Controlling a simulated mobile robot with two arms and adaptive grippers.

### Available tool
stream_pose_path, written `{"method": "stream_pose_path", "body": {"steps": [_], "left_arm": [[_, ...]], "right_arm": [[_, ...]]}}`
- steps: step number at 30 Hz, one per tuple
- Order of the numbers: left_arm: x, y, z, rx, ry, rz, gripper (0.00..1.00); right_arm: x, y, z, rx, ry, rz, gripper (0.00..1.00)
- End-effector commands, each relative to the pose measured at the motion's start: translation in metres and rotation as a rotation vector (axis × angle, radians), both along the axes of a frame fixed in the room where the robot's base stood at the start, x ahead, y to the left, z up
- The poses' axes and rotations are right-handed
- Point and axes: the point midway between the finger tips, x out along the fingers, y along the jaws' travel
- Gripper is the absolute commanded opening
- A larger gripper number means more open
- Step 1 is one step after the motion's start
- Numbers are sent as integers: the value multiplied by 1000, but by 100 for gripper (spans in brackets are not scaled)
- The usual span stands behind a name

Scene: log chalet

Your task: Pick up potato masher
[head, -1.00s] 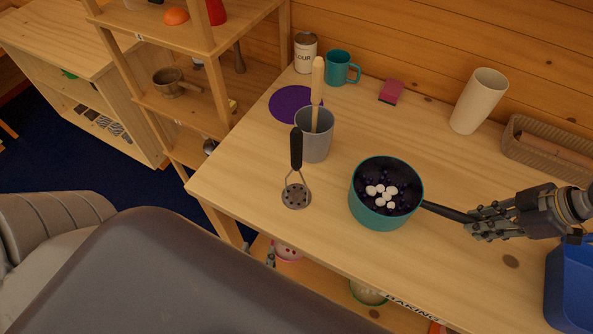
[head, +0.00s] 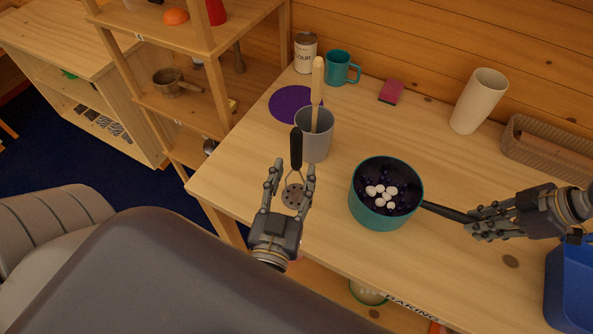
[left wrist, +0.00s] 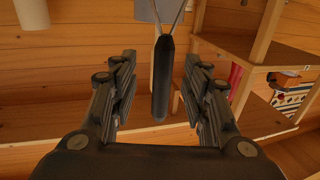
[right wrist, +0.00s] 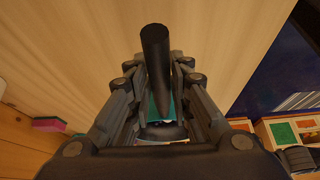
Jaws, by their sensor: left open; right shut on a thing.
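The potato masher (head: 296,150) stands upright on the table, with its black handle up and its round holed metal head down. My left gripper (head: 291,170) is open at the table's front edge, its fingers on either side of the masher in the head view and hiding part of its wires. In the left wrist view the masher handle (left wrist: 162,85) shows between the open fingers (left wrist: 160,60), apart from both. My right gripper (head: 470,218) is shut on the black handle (right wrist: 158,60) of a teal pot (head: 385,222) holding white and dark balls.
A grey cup (head: 316,148) with a wooden-handled tool stands just behind the masher. A purple disc (head: 290,103), a flour can (head: 305,55), a teal mug (head: 338,70) and a pink sponge (head: 391,91) lie further back. A blue bin (head: 572,285) is at the right.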

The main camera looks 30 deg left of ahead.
Motion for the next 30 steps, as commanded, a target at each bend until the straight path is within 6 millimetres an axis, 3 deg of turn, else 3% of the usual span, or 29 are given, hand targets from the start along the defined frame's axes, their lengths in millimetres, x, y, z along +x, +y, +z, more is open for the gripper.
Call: {"method": "stream_pose_path", "body": {"steps": [12,21,23,27,30], "left_arm": [[45,16,3,0,-1,2,43],[49,17,2,-1,2,1,43],[49,17,2,-1,2,1,32],[49,17,2,-1,2,1,0],[49,17,2,-1,2,1,0]], "right_arm": [[0,0,0,1,0,-1,0],[0,0,0,1,0,-1,0],[0,0,0,1,0,-1,0],[0,0,0,1,0,-1,0],[0,0,0,1,0,-1,0]]}}
